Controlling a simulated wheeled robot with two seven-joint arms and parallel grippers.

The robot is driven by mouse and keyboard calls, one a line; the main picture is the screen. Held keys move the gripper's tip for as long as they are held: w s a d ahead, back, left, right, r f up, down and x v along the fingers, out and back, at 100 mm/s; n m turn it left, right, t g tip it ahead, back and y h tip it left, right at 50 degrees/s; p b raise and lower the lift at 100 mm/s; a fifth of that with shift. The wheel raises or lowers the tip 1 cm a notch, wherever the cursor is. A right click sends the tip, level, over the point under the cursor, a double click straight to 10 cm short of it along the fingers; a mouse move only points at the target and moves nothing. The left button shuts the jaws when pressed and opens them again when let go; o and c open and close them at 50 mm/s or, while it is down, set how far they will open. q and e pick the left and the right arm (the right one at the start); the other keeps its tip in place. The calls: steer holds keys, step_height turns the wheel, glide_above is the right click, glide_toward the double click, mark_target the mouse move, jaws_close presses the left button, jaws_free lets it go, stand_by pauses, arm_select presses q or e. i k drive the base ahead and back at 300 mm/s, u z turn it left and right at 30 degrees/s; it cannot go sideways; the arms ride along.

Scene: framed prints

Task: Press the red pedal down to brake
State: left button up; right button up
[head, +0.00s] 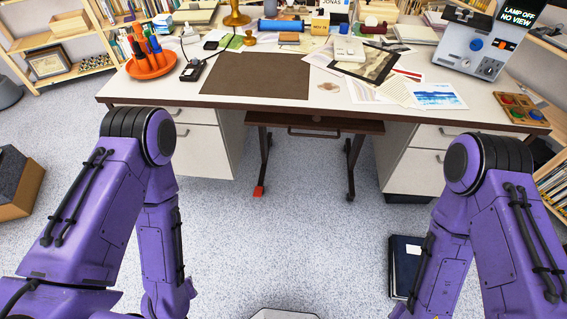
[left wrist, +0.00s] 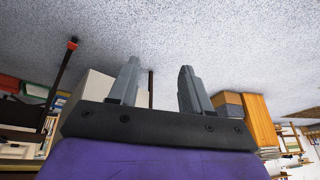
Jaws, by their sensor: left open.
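The small red pedal (head: 259,191) is near the floor at the foot of the left black leg of a dark stand (head: 315,124) under the desk. It also shows in the left wrist view (left wrist: 72,43), at upper left, at the end of a dark leg. My left gripper (left wrist: 158,88) is open, with its two grey fingers spread and nothing between them. It is well apart from the pedal. In the head view both my purple arms hang down at the sides, and neither gripper shows.
The white desk (head: 130,99) has drawers on both sides, with open floor (head: 300,240) in front. A dark blue binder (head: 402,252) lies on the floor by my right arm. A box (head: 18,185) stands at left. An orange tray (head: 151,68) of pens is on the desk.

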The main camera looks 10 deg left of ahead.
mark_target(258, 191)
steer(key=z, duration=0.55)
steer(key=k, duration=1.3)
steer(key=u, duration=0.45)
steer(key=i, duration=1.6)
steer(key=z, duration=0.55)
